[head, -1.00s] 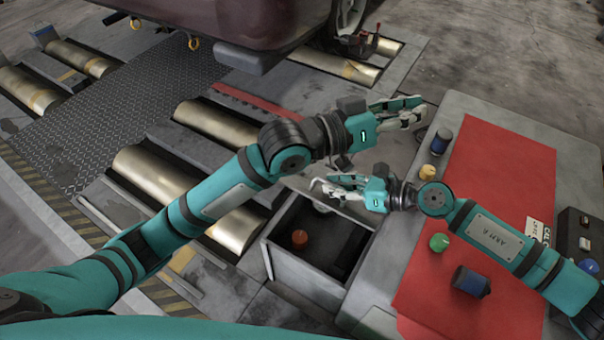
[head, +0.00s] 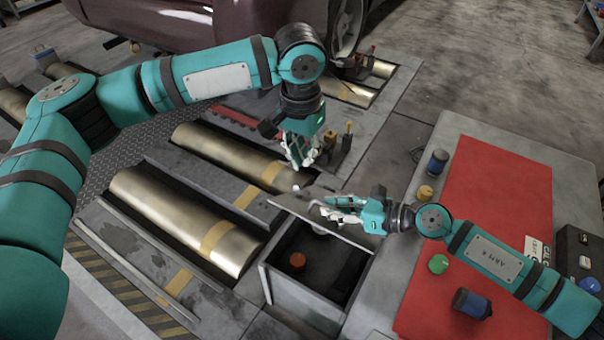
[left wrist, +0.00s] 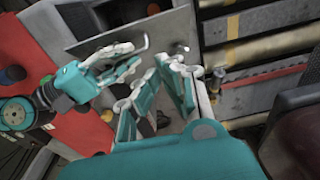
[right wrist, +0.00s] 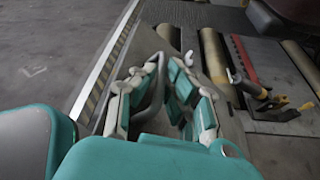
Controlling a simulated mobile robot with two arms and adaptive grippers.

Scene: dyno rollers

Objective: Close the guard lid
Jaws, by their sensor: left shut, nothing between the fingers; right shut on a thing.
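The guard lid (head: 352,234) is a thin grey plate, standing tilted up along the far side of an open grey box (head: 292,297). It also shows in the left wrist view (left wrist: 190,32). My right gripper (head: 332,209) is at the lid, shut on its bent handle (right wrist: 150,101), which passes between the fingers; the exact contact is partly hidden. My left gripper (head: 303,160) is shut and empty, pointing down just beyond the lid's far edge, apart from my right gripper. An orange-red knob (head: 298,261) shows inside the dark box.
Brass rollers (head: 184,211) lie left of the box. A yellow-and-black fixture (head: 343,145) stands close right of my left gripper. The red mat (head: 487,190) on the right cabinet bears a green knob (head: 438,264) and a dark cylinder (head: 471,303). A car (head: 200,22) stands behind.

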